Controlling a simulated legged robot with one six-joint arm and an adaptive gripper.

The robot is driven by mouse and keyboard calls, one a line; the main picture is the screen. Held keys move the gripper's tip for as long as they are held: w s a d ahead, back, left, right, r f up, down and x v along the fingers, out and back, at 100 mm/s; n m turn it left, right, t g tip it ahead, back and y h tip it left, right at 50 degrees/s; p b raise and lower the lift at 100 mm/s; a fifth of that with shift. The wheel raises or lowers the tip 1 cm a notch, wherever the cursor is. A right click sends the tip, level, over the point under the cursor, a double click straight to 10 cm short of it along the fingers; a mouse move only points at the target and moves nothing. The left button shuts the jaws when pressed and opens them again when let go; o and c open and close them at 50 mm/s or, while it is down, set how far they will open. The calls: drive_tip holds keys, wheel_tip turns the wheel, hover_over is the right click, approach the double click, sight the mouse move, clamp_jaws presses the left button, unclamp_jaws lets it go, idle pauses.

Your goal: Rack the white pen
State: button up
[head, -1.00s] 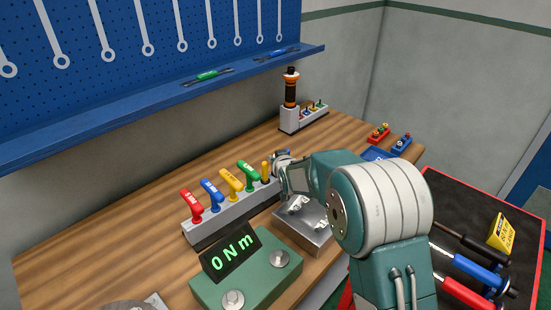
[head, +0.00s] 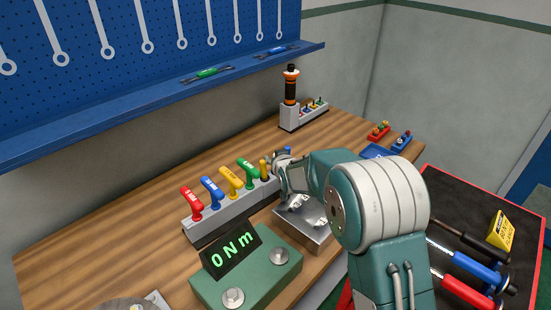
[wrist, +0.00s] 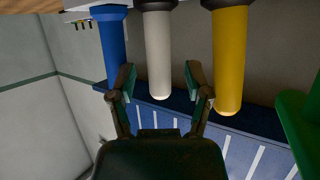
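In the wrist view the white pen (wrist: 158,55) stands between a blue pen (wrist: 112,45) and a yellow pen (wrist: 230,60), its rounded end toward the picture's bottom. My gripper (wrist: 161,82) is open, with one finger on each side of the white pen's rounded end and gaps visible on both sides. In the head view my gripper (head: 280,160) is at the right end of a grey rack (head: 212,226). The yellow pen (head: 264,170) shows just left of it and a bit of blue (head: 287,150) behind it. The white pen is hidden there.
Red, blue, yellow and green handles (head: 247,173) stand along the rack to the left. A metal fixture (head: 305,230) and a green torque display box (head: 245,275) lie in front. A black-and-orange tool (head: 291,88) stands in a holder behind. Wood is clear at left.

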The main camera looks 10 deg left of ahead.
drive_tip(key=v, duration=1.2)
drive_tip(key=shift+f, duration=0.1)
drive_tip(key=s+d+r+m+g+h, duration=0.1)
drive_tip(key=s+d+r+h, duration=0.1)
drive_tip(key=s+d+r, duration=0.45)
drive_tip(key=s+d+r+m+g+h, duration=0.15)
drive_tip(key=s+d, duration=0.25)
drive_tip(key=d, duration=0.6)
drive_tip(key=s+d+m+g+h, duration=0.1)
drive_tip(key=s+d, duration=0.4)
drive_tip(key=s, duration=0.5)
drive_tip(key=s+d+m+g+h, duration=0.1)
drive_tip(key=s+d, duration=0.4)
drive_tip(key=s, duration=0.6)
drive_tip(key=shift+s+d+r+m+g+h, duration=0.15)
drive_tip(key=shift+s+d+m+g+h, duration=0.15)
drive_tip(key=shift+m+g, duration=0.4)
drive_tip(key=shift+w, duration=0.1)
